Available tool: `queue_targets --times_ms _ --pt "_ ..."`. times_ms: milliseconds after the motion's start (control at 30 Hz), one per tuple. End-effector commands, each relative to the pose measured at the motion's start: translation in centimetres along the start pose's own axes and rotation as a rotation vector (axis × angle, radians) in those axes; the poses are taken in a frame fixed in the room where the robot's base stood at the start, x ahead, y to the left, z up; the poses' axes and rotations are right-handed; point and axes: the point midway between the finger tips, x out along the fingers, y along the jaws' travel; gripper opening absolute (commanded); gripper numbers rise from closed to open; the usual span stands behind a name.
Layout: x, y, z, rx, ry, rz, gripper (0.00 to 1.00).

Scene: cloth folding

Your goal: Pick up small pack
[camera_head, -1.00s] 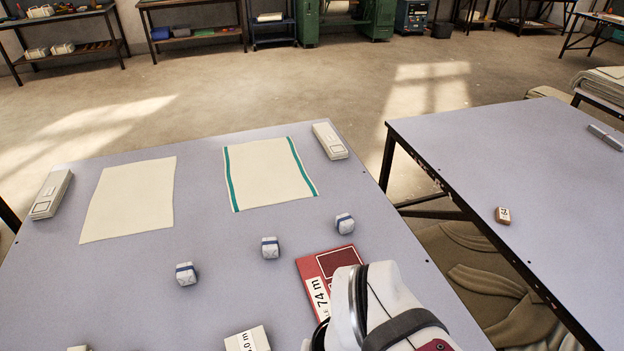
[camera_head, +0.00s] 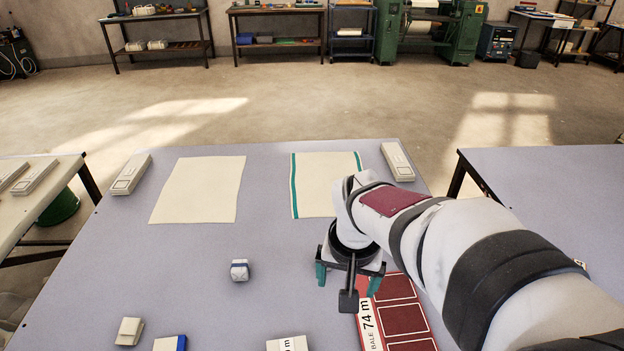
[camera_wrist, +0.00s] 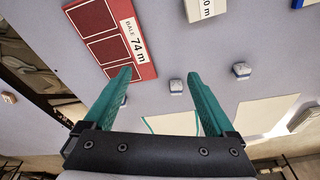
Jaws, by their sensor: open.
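One small white pack (camera_head: 239,270) with a blue band sits on the grey-lilac table (camera_head: 200,300), left of my gripper (camera_head: 348,277) in the head view. The wrist view shows this pack (camera_wrist: 242,70) right of the fingers. A second small pack (camera_wrist: 176,86) lies between the two green fingers in the picture, nearer the right one. A third (camera_wrist: 124,101) is partly hidden by the left finger. The head view hides these two behind my arm. My gripper (camera_wrist: 160,75) is open and empty above the table; I cannot tell its exact height.
A red "BALE 74 m" card (camera_head: 402,325) lies right of the gripper. A plain cloth (camera_head: 198,190) and a green-striped cloth (camera_head: 318,190) lie at the back, with long boxes (camera_head: 131,174) (camera_head: 397,162) beside them. Labelled blocks (camera_head: 287,345) stand in front. Another table (camera_head: 560,180) is at right.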

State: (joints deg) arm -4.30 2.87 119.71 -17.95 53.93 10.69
Motion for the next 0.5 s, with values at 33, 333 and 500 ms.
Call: queue_targets --times_ms 33,333,500 --pt "2.3 -1.6 -3.2 -0.039 0.036 0.007 0.9" --pt "10.3 -7.0 -12.1 -0.159 0.191 -0.014 0.9" --pt "15.2 -7.1 -12.9 -0.158 0.188 -0.013 0.9"
